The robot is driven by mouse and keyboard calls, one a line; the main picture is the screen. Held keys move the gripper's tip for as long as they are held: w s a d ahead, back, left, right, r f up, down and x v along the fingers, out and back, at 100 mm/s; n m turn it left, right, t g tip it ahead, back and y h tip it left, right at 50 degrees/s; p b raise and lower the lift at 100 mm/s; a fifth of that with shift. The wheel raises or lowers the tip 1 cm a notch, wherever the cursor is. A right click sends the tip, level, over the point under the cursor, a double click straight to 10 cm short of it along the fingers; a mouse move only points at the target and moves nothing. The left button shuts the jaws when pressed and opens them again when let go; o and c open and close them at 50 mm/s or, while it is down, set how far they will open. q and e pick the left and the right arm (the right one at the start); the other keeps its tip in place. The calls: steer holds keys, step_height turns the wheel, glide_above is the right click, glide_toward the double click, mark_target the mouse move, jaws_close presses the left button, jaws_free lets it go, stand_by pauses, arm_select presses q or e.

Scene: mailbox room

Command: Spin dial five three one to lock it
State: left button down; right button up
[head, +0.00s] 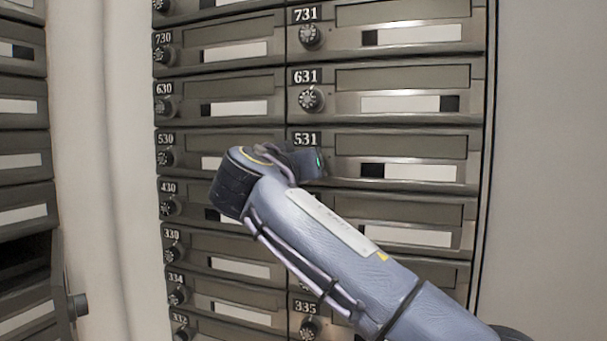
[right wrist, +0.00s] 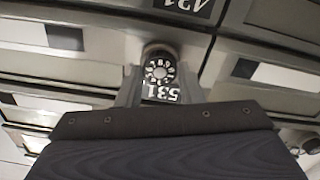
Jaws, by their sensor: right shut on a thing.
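Mailbox 531 (head: 400,147) is a grey-brown door in the right column, its number plate (head: 306,139) just above my right gripper (head: 308,162). In the head view my right gripper and wrist cover its dial. In the right wrist view, which is upside down, the round dark dial (right wrist: 160,68) with white numerals shows beside the inverted 531 plate (right wrist: 160,92). The fingers of my right gripper (right wrist: 161,77) are on both sides of the dial, shut on it. The dial's exact setting is too small to read. My left gripper is not in view.
Similar boxes with dials surround it: 631 (head: 400,78) above and 530 (head: 235,142) to the left. The box below is partly covered by my right arm. A bare wall (head: 545,150) is at right, and another bank of boxes (head: 22,160) is at far left.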

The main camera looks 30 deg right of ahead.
steer(key=shift+m, duration=0.5)
steer(key=o, duration=1)
steer(key=v, duration=0.7)
steer(key=shift+s+a+p, duration=0.25)
steer(key=shift+p, duration=0.1)
